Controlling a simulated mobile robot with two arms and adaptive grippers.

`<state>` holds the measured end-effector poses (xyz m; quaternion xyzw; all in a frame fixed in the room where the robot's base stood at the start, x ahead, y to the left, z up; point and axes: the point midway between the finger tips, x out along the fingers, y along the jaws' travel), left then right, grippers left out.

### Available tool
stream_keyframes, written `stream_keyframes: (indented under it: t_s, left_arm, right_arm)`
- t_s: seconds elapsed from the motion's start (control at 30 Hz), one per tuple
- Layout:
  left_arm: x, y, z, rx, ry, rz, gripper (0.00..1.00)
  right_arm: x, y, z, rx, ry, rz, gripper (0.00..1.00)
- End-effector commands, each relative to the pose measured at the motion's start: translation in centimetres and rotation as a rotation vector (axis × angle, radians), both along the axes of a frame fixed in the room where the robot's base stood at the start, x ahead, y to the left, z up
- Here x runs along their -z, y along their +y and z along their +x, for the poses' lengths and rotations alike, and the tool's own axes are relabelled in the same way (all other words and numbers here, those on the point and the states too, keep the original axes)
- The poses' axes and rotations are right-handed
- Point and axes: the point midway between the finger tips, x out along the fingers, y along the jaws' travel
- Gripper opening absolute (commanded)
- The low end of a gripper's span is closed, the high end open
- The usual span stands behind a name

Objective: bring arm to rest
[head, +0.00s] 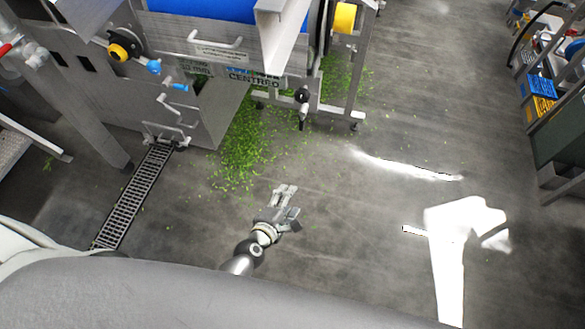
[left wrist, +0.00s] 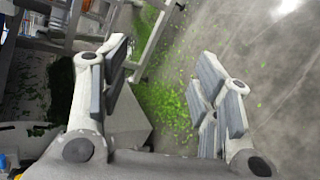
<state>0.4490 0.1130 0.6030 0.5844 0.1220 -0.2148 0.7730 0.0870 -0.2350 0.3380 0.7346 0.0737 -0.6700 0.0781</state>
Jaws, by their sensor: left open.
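My left gripper (head: 287,204) is in the lower middle of the head view, held out over the grey floor. Its fingers are apart and nothing shows between them. In the left wrist view the two padded fingers of the left gripper (left wrist: 168,92) stand wide apart, with floor and green scraps seen past them. My right gripper is in neither view.
A steel wash machine (head: 205,112) with a blue belt (head: 205,10) stands at the upper left. Green leaf scraps (head: 245,155) lie on the floor by it. A floor drain grate (head: 135,198) runs at left. Shelving stands at far right.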

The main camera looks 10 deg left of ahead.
Motion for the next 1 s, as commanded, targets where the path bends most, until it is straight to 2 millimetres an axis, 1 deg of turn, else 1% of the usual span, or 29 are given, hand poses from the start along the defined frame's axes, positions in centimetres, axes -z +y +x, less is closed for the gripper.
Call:
stream_keyframes:
  t_s: [0.2,0.27,0.37,0.43,0.47,0.5,0.57,0.6,0.67,0.7,0.77,0.8,0.9,1.0]
  left_arm:
    - [0.0,0.0,0.0,0.000,0.000,0.000,0.57]
    - [0.4,0.0,-0.3,0.010,0.006,0.017,0.57]
    - [2.7,0.2,-1.7,0.070,0.039,0.112,0.57]
    - [5.7,0.5,-3.8,0.161,0.082,0.239,0.57]
    - [7.2,0.7,-4.9,0.212,0.106,0.307,0.57]
    - [9.4,1.1,-6.8,0.292,0.138,0.404,0.57]
    - [12.7,1.9,-9.9,0.428,0.191,0.552,0.57]
    - [14.8,2.6,-12.2,0.525,0.226,0.646,0.57]
    - [17.6,3.7,-15.7,0.675,0.274,0.773,0.57]
    - [19.3,4.5,-18.1,0.779,0.304,0.852,0.57]
    - [21.4,5.8,-21.8,0.937,0.346,0.956,0.57]
    - [22.6,6.8,-24.2,1.041,0.370,1.017,0.57]
    - [24.7,9.0,-29.4,1.278,0.415,1.132,0.57]
    - [25.9,10.8,-33.2,1.458,0.438,1.199,0.57]
  right_arm:
    - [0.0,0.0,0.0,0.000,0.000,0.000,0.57]
    - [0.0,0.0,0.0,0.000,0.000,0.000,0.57]
    - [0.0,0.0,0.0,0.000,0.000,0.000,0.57]
    - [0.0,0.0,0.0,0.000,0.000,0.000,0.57]
    - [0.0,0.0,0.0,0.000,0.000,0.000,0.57]
    - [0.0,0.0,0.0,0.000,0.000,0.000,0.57]
    - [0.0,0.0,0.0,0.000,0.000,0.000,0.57]
    - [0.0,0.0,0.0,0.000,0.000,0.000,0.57]
    - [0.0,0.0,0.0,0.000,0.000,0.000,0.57]
    - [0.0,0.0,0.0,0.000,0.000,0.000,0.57]
    - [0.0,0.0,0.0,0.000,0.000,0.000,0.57]
    - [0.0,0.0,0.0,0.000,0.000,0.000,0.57]
    - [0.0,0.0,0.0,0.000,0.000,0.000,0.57]
    - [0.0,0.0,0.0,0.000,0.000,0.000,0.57]
